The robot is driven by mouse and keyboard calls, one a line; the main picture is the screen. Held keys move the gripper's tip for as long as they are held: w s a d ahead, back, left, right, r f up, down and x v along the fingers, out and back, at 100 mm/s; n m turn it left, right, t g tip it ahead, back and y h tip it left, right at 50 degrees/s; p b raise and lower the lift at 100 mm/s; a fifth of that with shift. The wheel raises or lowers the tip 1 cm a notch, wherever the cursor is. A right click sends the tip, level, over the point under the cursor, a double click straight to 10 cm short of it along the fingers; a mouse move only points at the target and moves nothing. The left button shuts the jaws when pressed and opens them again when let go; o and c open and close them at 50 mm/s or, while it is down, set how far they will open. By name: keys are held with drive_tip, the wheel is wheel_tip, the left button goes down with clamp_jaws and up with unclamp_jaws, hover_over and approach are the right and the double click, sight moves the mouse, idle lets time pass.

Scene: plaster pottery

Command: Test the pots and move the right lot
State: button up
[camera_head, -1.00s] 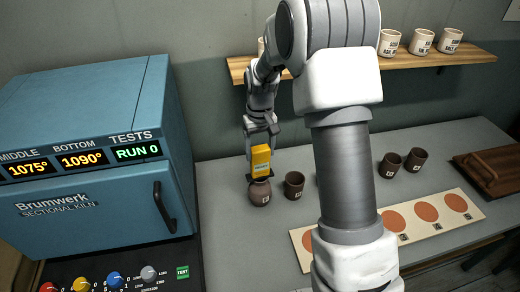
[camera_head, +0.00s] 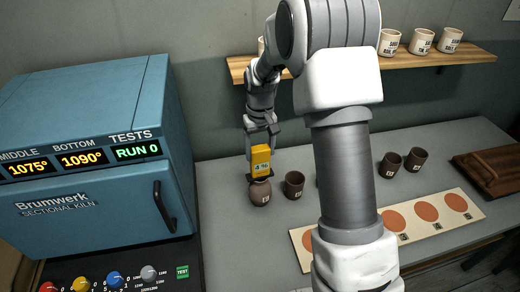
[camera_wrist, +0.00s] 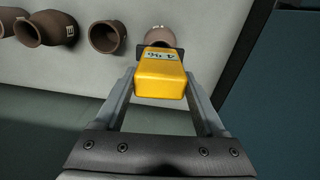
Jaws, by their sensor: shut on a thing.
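My gripper (camera_head: 261,150) is shut on a yellow handheld meter (camera_head: 261,162). The meter's dark end is at the mouth of a brown pot (camera_head: 260,193) with a white label; I cannot tell whether they touch. In the wrist view the meter (camera_wrist: 160,83) lies between the fingers, its small screen showing dark characters that look like "4" and "96" or "%". It partly hides the pot (camera_wrist: 160,37) there. Another brown pot (camera_head: 294,186) stands just to the right. Two more brown pots, one nearer (camera_head: 390,165) and one behind (camera_head: 416,160), stand right of my arm.
A blue kiln (camera_head: 85,160) stands close on the left, its display reading RUN 0. A pale board (camera_head: 475,213) with orange discs lies along the front. A brown wooden board (camera_head: 490,170) is at the right. A shelf (camera_head: 470,57) holds white labelled cups. My arm hides the middle.

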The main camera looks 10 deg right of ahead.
drive_tip(key=shift+r+p, duration=2.35)
drive_tip(key=shift+r, duration=1.2)
